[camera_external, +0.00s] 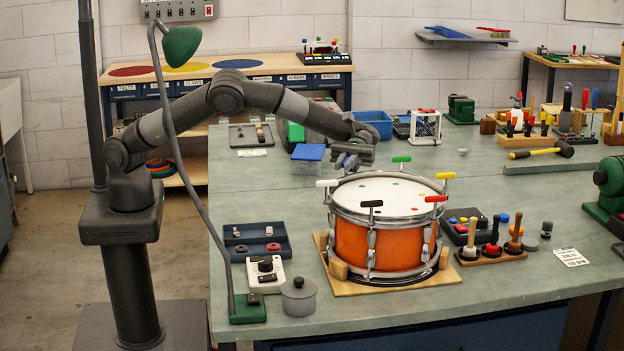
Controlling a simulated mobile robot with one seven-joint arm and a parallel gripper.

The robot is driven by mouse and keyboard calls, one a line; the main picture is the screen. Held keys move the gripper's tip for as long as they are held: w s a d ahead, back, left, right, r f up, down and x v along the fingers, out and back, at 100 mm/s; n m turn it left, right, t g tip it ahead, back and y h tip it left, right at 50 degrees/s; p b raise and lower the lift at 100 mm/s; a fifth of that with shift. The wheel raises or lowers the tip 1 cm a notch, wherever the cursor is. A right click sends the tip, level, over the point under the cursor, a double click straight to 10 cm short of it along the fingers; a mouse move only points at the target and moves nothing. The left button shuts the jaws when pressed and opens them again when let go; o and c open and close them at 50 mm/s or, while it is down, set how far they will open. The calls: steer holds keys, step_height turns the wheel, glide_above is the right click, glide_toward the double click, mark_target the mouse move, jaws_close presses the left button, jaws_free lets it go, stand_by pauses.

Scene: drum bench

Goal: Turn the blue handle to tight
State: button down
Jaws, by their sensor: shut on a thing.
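The orange drum (372,246) stands upright on a wooden board (452,276) on the green bench. Handles stand around its rim: white (327,183), black (371,204), red (436,199), yellow (445,176) and green (401,159). My gripper (348,163) is at the back left rim, close to the blue dot (362,184) on the drum head. It is shut on the blue handle there. My gripper hides most or all of that handle, so its turn angle cannot be read.
A grey pot (298,297) and a white box with a dial (265,274) stand left of the drum. A blue-lidded box (308,157) is just left of my gripper. A lamp (182,47) rises in front of my arm.

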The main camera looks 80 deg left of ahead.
steer(key=shift+s+a+m+g+y, duration=0.1)
steer(key=shift+m+g+y, duration=1)
steer(key=shift+m+g, duration=0.45)
steer(key=shift+s+m+g+y, duration=0.15)
steer(key=shift+m+g+y, duration=0.1)
steer(key=shift+g+y, duration=0.4)
steer(key=c, duration=1.5)
jaws_free()
steer(key=shift+v, duration=1.85)
steer(key=r, duration=0.4)
steer(key=w+a+r, duration=0.1)
steer(key=r, duration=0.2)
